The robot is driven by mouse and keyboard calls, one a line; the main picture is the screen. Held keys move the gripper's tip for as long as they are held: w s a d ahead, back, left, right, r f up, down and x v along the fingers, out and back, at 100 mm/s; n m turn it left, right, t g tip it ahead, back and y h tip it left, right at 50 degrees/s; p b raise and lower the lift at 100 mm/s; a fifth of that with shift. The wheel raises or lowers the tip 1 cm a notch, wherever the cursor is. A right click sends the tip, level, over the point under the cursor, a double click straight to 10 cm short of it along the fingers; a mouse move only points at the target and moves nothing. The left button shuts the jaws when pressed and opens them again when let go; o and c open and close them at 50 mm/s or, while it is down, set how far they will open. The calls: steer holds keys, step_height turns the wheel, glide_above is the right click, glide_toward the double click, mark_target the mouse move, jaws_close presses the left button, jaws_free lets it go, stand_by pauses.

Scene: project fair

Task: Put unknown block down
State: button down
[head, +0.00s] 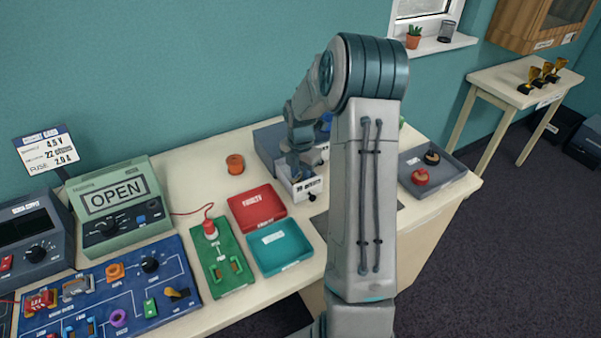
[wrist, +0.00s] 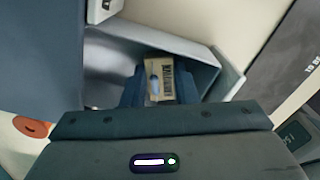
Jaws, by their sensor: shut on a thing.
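In the wrist view a small tan block (wrist: 158,68) with dark print and a bluish patch sits between the fingers of my gripper (wrist: 160,92). My gripper is shut on it. Around and beyond the block are the pale walls of an open drawer (wrist: 205,50). In the head view my gripper (head: 297,168) points down at the small open drawer with a labelled white front (head: 306,188). My arm hides part of that area, and the block cannot be made out there. Whether the block touches the drawer floor is unclear.
The drawer belongs to a blue-grey cabinet (head: 268,142). Left of it are a red tray (head: 244,222), a teal tray (head: 285,268) and an orange spool (head: 235,164). A green board (head: 208,280) is further left. A grey tray (head: 447,182) holding two round items is at right.

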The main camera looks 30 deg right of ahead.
steer(key=shift+f, duration=0.15)
steer(key=c, duration=1.4)
jaws_free()
steer(key=shift+c, duration=0.2)
